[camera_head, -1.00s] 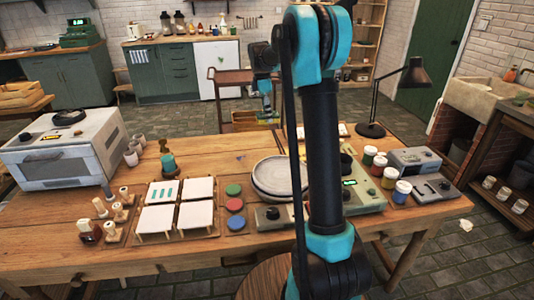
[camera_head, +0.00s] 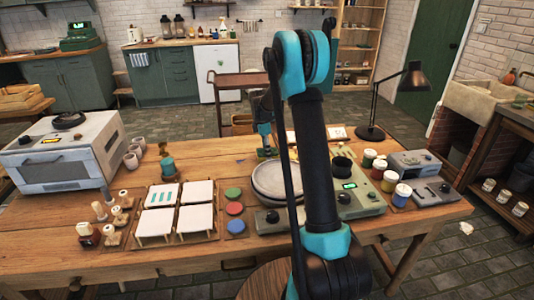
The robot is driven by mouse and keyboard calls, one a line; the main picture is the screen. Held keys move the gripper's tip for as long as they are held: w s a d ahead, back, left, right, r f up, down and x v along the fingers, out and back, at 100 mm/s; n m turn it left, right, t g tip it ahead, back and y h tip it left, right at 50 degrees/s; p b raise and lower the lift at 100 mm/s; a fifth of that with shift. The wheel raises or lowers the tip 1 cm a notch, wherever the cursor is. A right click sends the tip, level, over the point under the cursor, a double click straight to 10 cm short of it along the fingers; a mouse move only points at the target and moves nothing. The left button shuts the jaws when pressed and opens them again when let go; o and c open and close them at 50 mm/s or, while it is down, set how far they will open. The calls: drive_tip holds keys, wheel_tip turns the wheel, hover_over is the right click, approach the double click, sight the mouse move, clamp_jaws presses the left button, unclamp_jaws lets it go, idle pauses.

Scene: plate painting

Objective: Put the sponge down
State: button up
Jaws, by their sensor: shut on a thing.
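My gripper (camera_head: 267,146) reaches down to the far side of the wooden table, just behind the stack of grey plates. It is shut on the sponge (camera_head: 263,153), which shows only as a small yellowish patch at the fingertips, low over the table. The fingers are small and partly hidden by my arm, and I cannot tell whether the sponge touches the tabletop.
The plates (camera_head: 274,183) stand close in front of my gripper. White tiles (camera_head: 158,220), colour pads (camera_head: 234,207) and a grey kiln-like box (camera_head: 62,158) lie to the left. Paint jars (camera_head: 389,180) and a lamp (camera_head: 414,78) stand right. Bare table (camera_head: 215,152) shows left of my gripper.

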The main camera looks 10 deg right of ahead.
sight(264, 152)
drive_tip(key=shift+f, duration=0.5)
drive_tip(key=shift+f, duration=0.1)
drive_tip(key=o, duration=1.1)
drive_tip(key=r, duration=0.4)
drive_tip(key=a+r, duration=0.1)
drive_tip(key=r, duration=0.7)
drive_tip(key=shift+a+r, duration=0.1)
drive_tip(key=shift+a, duration=0.15)
